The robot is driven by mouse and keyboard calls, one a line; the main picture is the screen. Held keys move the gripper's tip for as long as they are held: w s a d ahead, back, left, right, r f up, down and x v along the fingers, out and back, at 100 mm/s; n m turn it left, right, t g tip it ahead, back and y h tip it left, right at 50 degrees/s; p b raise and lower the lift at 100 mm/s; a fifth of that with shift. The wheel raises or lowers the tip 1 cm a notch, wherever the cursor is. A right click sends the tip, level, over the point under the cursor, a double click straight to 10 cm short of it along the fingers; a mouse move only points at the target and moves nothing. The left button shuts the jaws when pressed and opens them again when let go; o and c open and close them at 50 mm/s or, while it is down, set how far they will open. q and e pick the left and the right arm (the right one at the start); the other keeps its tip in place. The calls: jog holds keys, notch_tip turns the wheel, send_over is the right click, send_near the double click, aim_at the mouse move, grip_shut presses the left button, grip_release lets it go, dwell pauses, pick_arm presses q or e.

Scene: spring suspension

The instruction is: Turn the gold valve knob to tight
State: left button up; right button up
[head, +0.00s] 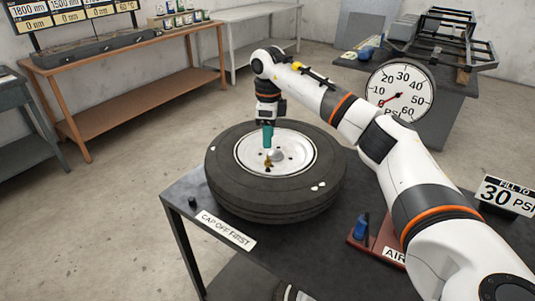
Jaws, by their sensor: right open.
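A tire on a white wheel rim (247,150) lies flat on a dark table. A small gold piece, which looks like the valve knob (268,161), shows near the middle of the rim, beside a rounded silver hub. My right gripper (268,146) points down just above the hub and gold piece. Its teal fingers are open, one partly hiding the other. I cannot tell whether they touch the gold piece. My left gripper is not in view.
A small black cap (193,203) sits at the table's left corner by a "CAP OFF FIRST" sign (226,230). A pressure gauge (400,92) stands behind my right arm. A red air unit (362,247) and a "FILL TO 30 PSI" sign (507,195) are at right.

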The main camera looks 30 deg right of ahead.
aim_at(268, 156)
notch_tip(268, 156, down, 8)
jog(key=shift+r+p, duration=0.1)
jog(key=shift+p, duration=0.65)
jog(key=shift+c, duration=0.5)
grip_shut()
